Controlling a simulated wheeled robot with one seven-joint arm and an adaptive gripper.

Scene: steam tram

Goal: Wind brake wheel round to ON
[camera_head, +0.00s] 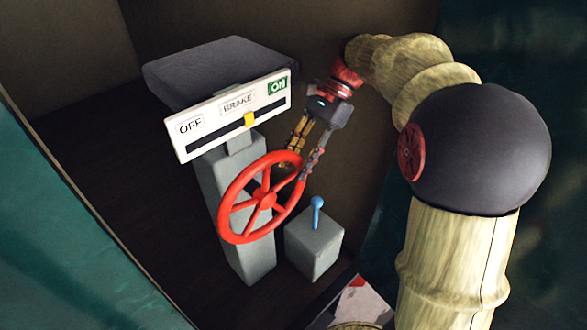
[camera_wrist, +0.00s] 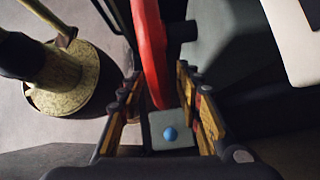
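The red spoked brake wheel (camera_head: 264,199) stands tilted on the front of a grey pedestal (camera_head: 222,178). The white BRAKE plate (camera_head: 213,111) above it reads OFF at left and a green ON at right. Its yellow marker (camera_head: 250,119) sits in the black slot, past the middle on the ON side. My gripper (camera_head: 297,166) is at the wheel's upper right rim. In the wrist view the red rim (camera_wrist: 150,45) passes between the fingers of my gripper (camera_wrist: 160,76). The fingers look spread, with a gap beside the rim; contact is unclear.
A low grey box (camera_head: 314,243) with a blue-knobbed lever (camera_head: 317,204) stands right of the wheel, below my gripper. The blue knob (camera_wrist: 170,134) also shows in the wrist view. A dark slab (camera_head: 215,62) lies behind the plate. A teal panel (camera_head: 75,220) borders the left.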

